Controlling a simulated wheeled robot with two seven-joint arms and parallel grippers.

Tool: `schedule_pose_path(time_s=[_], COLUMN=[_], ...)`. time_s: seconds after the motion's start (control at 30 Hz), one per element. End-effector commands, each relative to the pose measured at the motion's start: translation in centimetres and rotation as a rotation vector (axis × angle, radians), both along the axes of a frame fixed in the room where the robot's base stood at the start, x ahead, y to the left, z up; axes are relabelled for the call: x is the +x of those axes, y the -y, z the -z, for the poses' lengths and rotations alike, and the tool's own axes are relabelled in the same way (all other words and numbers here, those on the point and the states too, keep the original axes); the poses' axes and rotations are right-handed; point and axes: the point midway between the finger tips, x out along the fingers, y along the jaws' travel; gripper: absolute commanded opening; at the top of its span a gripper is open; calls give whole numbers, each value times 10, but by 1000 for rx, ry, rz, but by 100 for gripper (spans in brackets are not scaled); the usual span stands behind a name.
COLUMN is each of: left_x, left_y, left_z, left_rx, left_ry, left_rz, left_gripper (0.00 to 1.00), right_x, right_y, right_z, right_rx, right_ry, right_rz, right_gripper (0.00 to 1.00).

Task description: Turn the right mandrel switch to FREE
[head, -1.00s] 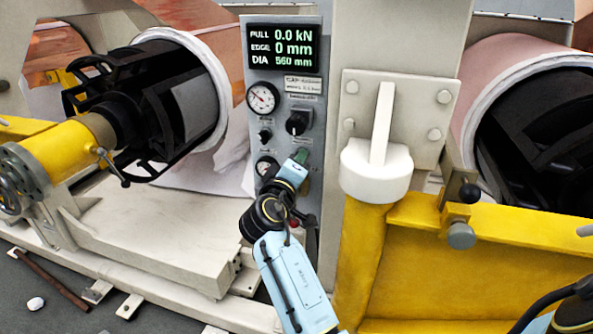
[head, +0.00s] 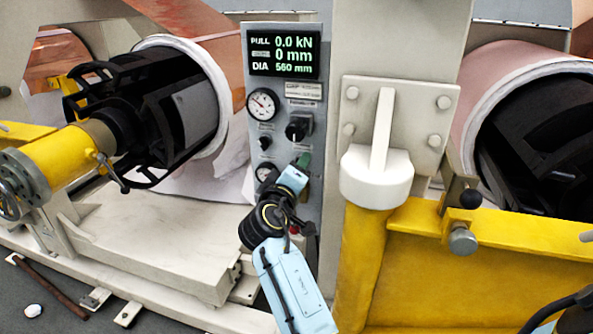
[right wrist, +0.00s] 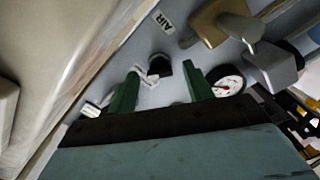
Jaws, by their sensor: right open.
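The grey control panel (head: 284,200) stands in the middle of the head view, with a large black rotary switch (head: 299,126) and a small black knob (head: 265,143) on it. Its small labels are unreadable, so I cannot tell which switch reads FREE. My right gripper (head: 302,162) is in front of the panel, just below the large switch. In the right wrist view its green fingers (right wrist: 160,92) are apart and empty. A black knob (right wrist: 161,68) with a white label shows beyond and between the fingertips; contact is not visible. My left gripper is out of view.
A round gauge (right wrist: 226,80) is close to one finger in the right wrist view, with a brass fitting (right wrist: 215,20) and grey block (right wrist: 272,66) nearby. In the head view, a white-capped yellow post (head: 376,180) stands right of the panel. The left mandrel (head: 165,110) is at the left.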

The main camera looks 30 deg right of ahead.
Motion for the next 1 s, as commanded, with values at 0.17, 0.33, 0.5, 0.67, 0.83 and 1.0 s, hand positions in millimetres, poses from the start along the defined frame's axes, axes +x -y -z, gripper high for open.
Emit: schedule_pose_path(time_s=[0.17, 0.33, 0.5, 0.67, 0.83, 1.0], left_x=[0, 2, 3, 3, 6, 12], left_y=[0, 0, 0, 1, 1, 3], left_z=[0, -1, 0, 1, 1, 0], left_rx=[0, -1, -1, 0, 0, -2], left_ry=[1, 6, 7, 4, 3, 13], left_rz=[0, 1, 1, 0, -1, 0], left_gripper=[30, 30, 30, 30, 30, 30], right_x=[-3, -20, -46, -67, -82, -87], right_y=[-4, -23, -54, -79, -96, -102], right_z=[0, 0, 1, 1, 1, 0], right_rx=[-1, 2, 3, 1, 0, 1], right_ry=[-1, -1, -2, -2, -2, 0], right_rz=[0, -2, -2, -2, 0, -1], right_gripper=[51, 51, 51, 51, 51, 51])
